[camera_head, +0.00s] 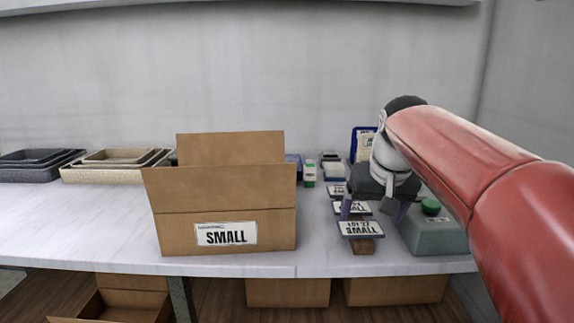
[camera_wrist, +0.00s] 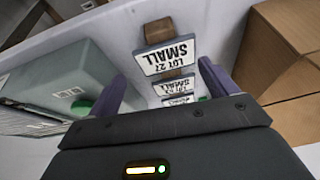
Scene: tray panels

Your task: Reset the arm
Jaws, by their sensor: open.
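My gripper (camera_head: 374,208) is at the right of the table in the head view, above a row of small signs reading SMALL. Its jaws are apart with nothing held between them. The wrist view shows the two purple fingers of my gripper (camera_wrist: 162,80) apart, with the signs beyond them. The nearest sign (camera_head: 361,229) reads LOT 27 SMALL and sits on a brown block; it also shows in the wrist view (camera_wrist: 164,57). My arm hides part of the table's right side in the head view.
An open cardboard box (camera_head: 180,240) labelled SMALL stands at the table's front middle. A grey-green box with a green button (camera_head: 440,236) is right of the signs. Stacked trays (camera_head: 75,174) stand at the left. The white tabletop (camera_head: 90,220) is clear at front left.

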